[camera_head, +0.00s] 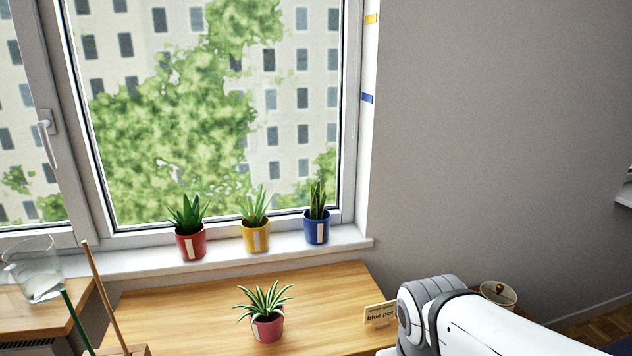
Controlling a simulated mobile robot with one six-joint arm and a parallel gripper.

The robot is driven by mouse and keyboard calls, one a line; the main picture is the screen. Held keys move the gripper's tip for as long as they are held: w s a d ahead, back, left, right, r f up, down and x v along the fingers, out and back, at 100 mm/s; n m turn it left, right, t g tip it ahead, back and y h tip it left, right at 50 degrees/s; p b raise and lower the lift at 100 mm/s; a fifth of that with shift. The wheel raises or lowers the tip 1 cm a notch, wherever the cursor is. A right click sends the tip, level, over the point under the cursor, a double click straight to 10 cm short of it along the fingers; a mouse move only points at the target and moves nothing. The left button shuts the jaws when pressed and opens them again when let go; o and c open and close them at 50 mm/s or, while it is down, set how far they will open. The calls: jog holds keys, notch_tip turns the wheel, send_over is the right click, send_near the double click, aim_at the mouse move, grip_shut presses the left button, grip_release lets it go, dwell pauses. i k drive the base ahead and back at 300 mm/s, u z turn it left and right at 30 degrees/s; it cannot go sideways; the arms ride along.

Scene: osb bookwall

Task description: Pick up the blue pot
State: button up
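The blue pot (317,229) stands upright on the white windowsill, at the right end of a row of potted plants. It holds a dark, upright, spiky plant and has a pale label on its front. A yellow pot (256,238) stands just left of it, and a red pot (190,245) stands further left. My white arm reaches in at the lower right, well apart from the blue pot. My gripper is not in view.
A pink-red pot (267,329) with a spiky plant stands on the wooden table (335,285) below the sill. A small sign (379,314) reading "blue pot" stands near my arm. A glass container (33,270) and thin sticks (104,295) are at left. The window (350,110) is behind.

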aim_at(317, 226)
jog(key=k, duration=0.45)
jog(key=u, duration=0.65)
jog(key=i, duration=1.25)
jog(key=z, duration=0.15)
